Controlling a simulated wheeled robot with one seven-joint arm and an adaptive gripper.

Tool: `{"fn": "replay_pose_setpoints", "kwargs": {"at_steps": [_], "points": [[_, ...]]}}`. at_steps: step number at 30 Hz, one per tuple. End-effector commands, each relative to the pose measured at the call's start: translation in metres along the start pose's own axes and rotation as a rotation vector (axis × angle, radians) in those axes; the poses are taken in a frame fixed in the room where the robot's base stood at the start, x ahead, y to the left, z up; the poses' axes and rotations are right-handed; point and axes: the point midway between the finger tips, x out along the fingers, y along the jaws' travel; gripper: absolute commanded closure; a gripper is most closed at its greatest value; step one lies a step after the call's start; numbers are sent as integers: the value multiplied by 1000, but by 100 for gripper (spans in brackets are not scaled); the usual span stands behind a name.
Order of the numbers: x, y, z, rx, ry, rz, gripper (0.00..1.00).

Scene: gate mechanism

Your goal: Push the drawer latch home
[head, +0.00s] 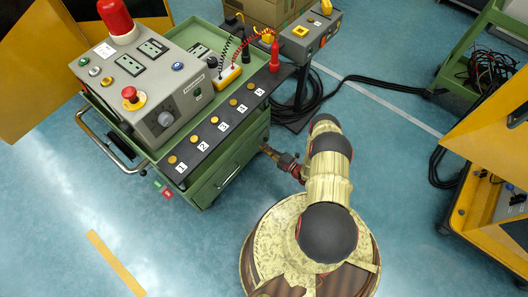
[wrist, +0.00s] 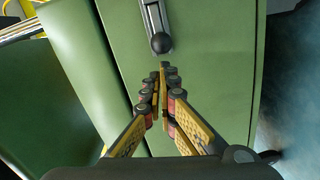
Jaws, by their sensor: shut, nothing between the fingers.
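The drawer latch (wrist: 160,41) shows at the top of the wrist view as a grey metal piece with a dark round knob, set on a green panel (wrist: 215,60) of the cart. My gripper (wrist: 161,69) is shut and empty, its fingertips just below the knob in the picture. I cannot tell whether they touch it. In the head view my gripper (head: 268,151) is at the right side of the green cart (head: 222,180), close to its panel. The latch is too small or hidden to make out there.
On the cart stand a grey control box (head: 150,95) with a red lamp and a strip of numbered buttons (head: 222,126). Black cables (head: 385,80) lie on the floor behind. A yellow cabinet (head: 495,150) stands at the right. Blue floor (head: 150,240) is clear at the front left.

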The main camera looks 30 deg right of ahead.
Motion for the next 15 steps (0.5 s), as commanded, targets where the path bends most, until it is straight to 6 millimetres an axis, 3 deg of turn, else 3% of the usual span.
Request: {"fn": "replay_pose_setpoints", "kwargs": {"at_steps": [11,15], "points": [[0,0,3,0,1,0,100],[1,3,12,-2,0,2,100]]}}
